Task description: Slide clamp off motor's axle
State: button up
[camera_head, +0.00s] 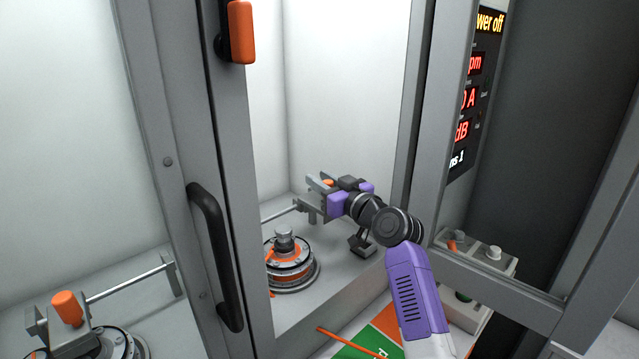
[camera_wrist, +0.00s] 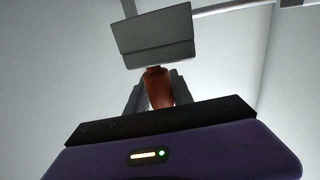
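My gripper (camera_head: 335,190) reaches into the cabinet and is at the grey clamp (camera_head: 316,199), right of and above the motor. In the wrist view, the clamp's orange handle (camera_wrist: 157,88) is between my dark fingers, which appear closed on it, and the clamp's grey block (camera_wrist: 156,36) is beyond. The motor (camera_head: 291,268) has orange and silver rings and stands on the cabinet floor. Its axle (camera_head: 285,238) shows bare at the top, with the clamp to its right and apart from it in the picture. A thin rail (camera_head: 281,213) runs left from the clamp.
A second clamp with an orange knob (camera_head: 67,308) sits over another motor at lower left. The grey door frame with a black handle (camera_head: 213,255) stands just left of the opening. The right frame post (camera_head: 412,110) is close to my arm. A switch box (camera_head: 475,248) lies right.

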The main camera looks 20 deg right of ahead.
jog(key=o, duration=0.3)
jog(key=shift+d, duration=0.25)
jog(key=shift+a, duration=0.1)
jog(key=s, duration=0.2)
jog(key=s+d, duration=0.1)
jog(key=s, duration=0.4)
jog(key=shift+s+d, duration=0.15)
jog(key=shift+s, duration=0.15)
